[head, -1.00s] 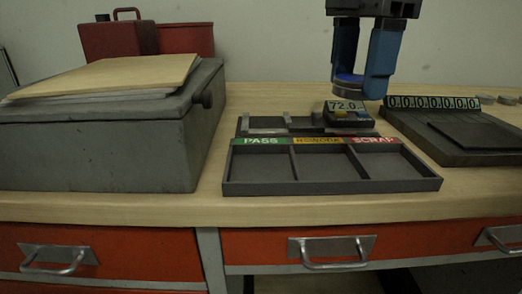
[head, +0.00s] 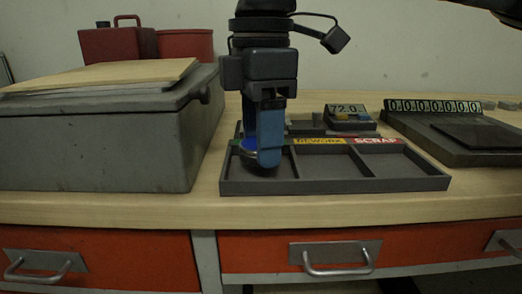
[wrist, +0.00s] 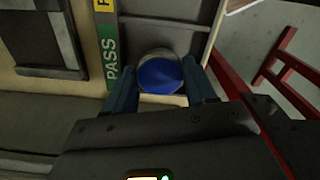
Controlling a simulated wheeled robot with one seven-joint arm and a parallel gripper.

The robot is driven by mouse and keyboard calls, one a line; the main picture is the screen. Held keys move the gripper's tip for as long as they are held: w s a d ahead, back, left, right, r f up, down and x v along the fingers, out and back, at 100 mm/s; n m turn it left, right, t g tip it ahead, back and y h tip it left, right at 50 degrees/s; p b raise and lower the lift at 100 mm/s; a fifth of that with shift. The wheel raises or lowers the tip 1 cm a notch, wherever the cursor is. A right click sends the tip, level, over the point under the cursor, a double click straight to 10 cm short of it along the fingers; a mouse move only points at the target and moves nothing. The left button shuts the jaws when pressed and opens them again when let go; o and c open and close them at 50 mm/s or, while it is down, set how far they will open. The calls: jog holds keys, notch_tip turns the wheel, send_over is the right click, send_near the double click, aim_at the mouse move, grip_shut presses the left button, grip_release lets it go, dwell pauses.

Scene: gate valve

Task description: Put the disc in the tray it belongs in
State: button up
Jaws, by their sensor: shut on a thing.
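My gripper (head: 260,152) is shut on a disc with a blue top and a pale rim (head: 246,146). In the wrist view, the disc (wrist: 160,75) sits between the two blue fingers. The grey sorting tray (head: 335,187) has three compartments with PASS, REWORK and SCRAP labels. My gripper holds the disc at the left, PASS compartment, and covers that label in the head view. The wrist view shows the green PASS label (wrist: 112,62) beside the disc. I cannot tell whether the disc touches the compartment floor. The REWORK (head: 323,166) and SCRAP (head: 395,165) compartments look empty.
A large grey box (head: 95,140) stands close to the left of the tray. Behind the tray is a small device reading 72.0 (head: 345,108). A dark plate with a zeros display (head: 432,105) is at the right. Bench in front is clear.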

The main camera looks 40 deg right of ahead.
jog(key=shift+f, duration=0.9)
jog(key=shift+f, duration=0.15)
jog(key=o, duration=1)
jog(key=shift+o, duration=0.2)
notch_tip(320, 180, up, 12)
jog(key=p, duration=0.2)
jog(key=shift+p, duration=0.35)
